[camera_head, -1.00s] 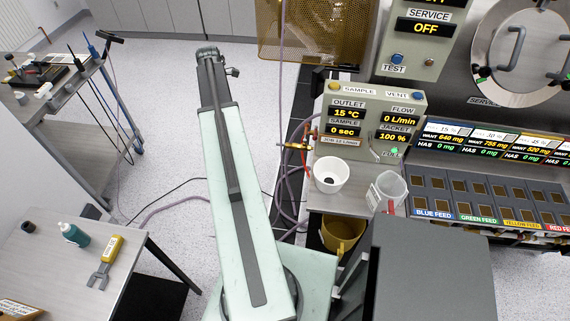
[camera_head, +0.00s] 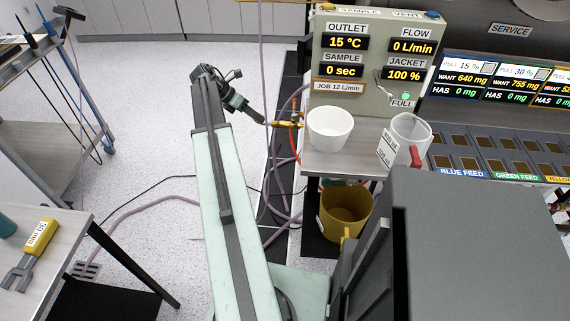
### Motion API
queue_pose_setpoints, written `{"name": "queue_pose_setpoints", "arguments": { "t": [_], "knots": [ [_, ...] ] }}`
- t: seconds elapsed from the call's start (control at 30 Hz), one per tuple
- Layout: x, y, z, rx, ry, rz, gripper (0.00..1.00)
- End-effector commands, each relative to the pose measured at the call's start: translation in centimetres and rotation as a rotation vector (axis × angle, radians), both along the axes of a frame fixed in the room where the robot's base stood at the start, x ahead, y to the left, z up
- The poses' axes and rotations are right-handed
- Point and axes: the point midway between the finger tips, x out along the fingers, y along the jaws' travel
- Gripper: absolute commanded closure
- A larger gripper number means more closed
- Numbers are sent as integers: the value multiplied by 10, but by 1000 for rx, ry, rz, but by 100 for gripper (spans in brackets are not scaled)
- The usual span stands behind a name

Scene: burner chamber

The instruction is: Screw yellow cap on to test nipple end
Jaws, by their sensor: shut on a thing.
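My gripper (camera_head: 262,120) is at the end of my arm, pointing down and right toward the brass test nipple (camera_head: 285,124) on the left side of the control box. It is shut on a small piece, most likely the yellow cap, but the fingers and distance keep its shape from showing clearly. The gripper tip appears close to the nipple's free left end. I cannot tell whether they touch. The nipple lies roughly level, with a red hose beside it.
A white bowl (camera_head: 330,128) and a clear jug (camera_head: 404,140) stand on the steel shelf (camera_head: 345,161) right of the nipple. A yellow bucket (camera_head: 345,212) is below. Purple hoses (camera_head: 272,190) hang under the nipple. A yellow-handled tool (camera_head: 38,236) lies on the left table.

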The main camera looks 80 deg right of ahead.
Motion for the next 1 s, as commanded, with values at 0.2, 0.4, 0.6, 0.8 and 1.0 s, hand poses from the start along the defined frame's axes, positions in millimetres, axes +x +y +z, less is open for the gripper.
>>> {"name": "queue_pose_setpoints", "arguments": {
  "t": [0.2,0.4,0.6,0.8,1.0],
  "knots": [
    [-45,-21,-73,-102,284,-75,100],
    [-78,-33,-110,-167,527,-148,100],
    [-99,-37,-144,-202,725,-210,100],
    [-105,-36,-155,-215,831,-241,100],
    [-106,-35,-151,-218,852,-246,100]
  ]
}}
